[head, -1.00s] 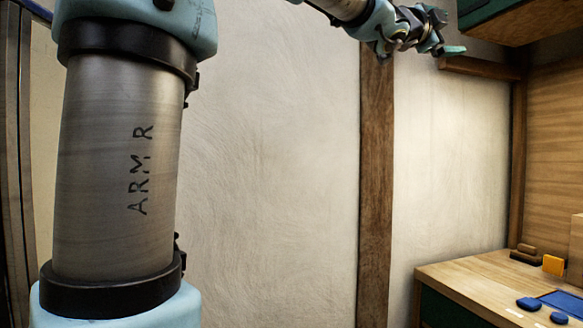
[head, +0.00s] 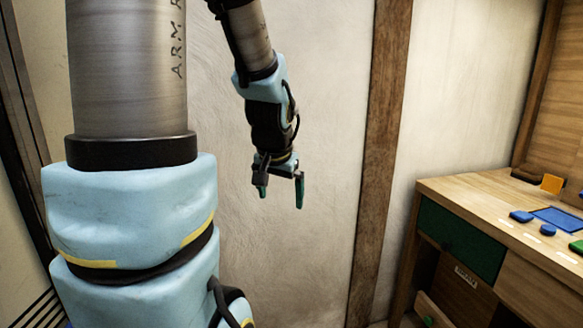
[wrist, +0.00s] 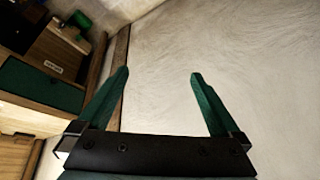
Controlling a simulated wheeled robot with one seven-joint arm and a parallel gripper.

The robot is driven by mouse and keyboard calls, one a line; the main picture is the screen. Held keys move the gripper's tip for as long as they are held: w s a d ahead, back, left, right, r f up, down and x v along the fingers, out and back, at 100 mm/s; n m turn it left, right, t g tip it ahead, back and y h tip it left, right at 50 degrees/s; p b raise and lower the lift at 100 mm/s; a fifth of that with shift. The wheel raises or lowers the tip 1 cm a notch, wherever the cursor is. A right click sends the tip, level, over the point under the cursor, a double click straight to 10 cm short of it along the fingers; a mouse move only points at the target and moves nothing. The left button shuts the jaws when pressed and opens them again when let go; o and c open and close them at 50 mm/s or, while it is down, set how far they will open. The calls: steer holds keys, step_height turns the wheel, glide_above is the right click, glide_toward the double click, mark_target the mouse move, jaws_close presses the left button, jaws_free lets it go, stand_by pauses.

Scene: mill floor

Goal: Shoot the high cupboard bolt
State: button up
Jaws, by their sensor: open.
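My gripper (head: 280,193) hangs pointing down in front of the pale plaster wall, left of the wooden post. Its two green fingers are apart with nothing between them. The wrist view shows the open fingers (wrist: 158,78) against the plaster wall. The high cupboard and its bolt are not in view in either current frame.
A wooden workbench (head: 470,200) with a dark green drawer front (head: 460,240) stands at the right. On it lie a blue tray (head: 560,219), small blue blocks (head: 521,216) and an orange block (head: 551,184). A wooden post (head: 380,150) runs up the wall between gripper and bench.

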steer(key=s+a+f+n+g, duration=0.3)
steer(key=s+f, duration=0.3)
steer(key=s, duration=0.3)
steer(key=shift+s+a, duration=0.4)
steer(key=shift+a, duration=0.15)
